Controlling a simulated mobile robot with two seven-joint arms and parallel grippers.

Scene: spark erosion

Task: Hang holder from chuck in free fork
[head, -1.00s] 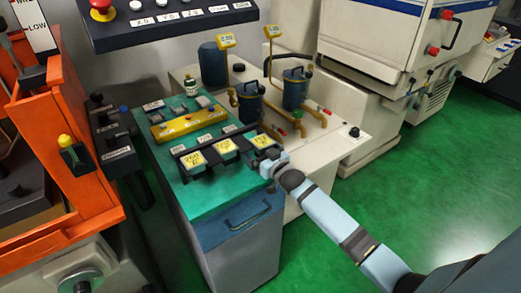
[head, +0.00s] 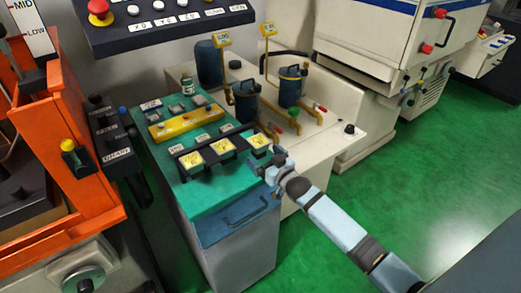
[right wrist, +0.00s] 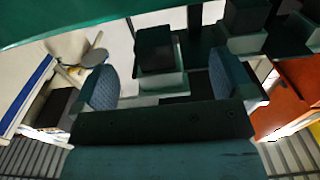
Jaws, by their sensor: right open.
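A black rack (head: 212,164) with fork slots stands on the teal cabinet top. Three holders with yellow labels sit in a row in it: a left one (head: 193,160), a middle one (head: 222,147) and a right one (head: 257,140). My right gripper (head: 270,168) is just in front of the right holder, at the cabinet's right edge. In the right wrist view its two padded fingers (right wrist: 162,82) are spread, with a dark block on a pale green base (right wrist: 155,50) beyond and between them. I see no grip on it. The chuck cannot be made out. My left gripper is out of view.
A yellow bar (head: 183,122) and small blocks lie behind the rack. Blue canisters (head: 246,100) with brown pipes stand to the right on a cream bench (head: 340,122). An orange tank (head: 75,160) is at left, a button panel (head: 165,15) above. Green floor is clear at right.

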